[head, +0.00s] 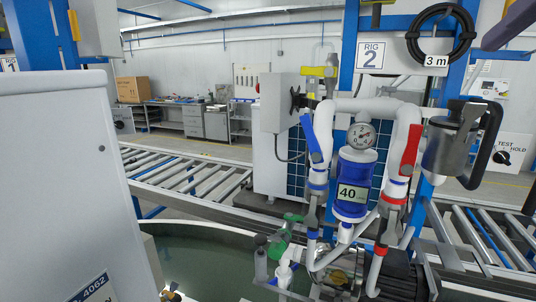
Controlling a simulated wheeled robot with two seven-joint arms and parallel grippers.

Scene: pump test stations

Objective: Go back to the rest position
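Neither of my grippers can be made out in the head view. The test station marked RIG 2 (372,54) stands right of centre. White pipes arch over its blue cylinder (352,185) labelled 40, with a round gauge (361,136) on top. A blue lever (312,138) is on the left pipe and a red lever (411,144) on the right pipe. A green valve handle (281,243) sits low on the left. A grey metal vessel with a black handle (450,148) is at the rig's right.
A white cabinet (70,190) fills the left side close by. A tank of dark water (205,262) lies in front of the rig. Roller conveyors (190,180) run behind. A black hose coil (440,35) hangs at top right. A TEST/HOLD switch panel (508,152) is at far right.

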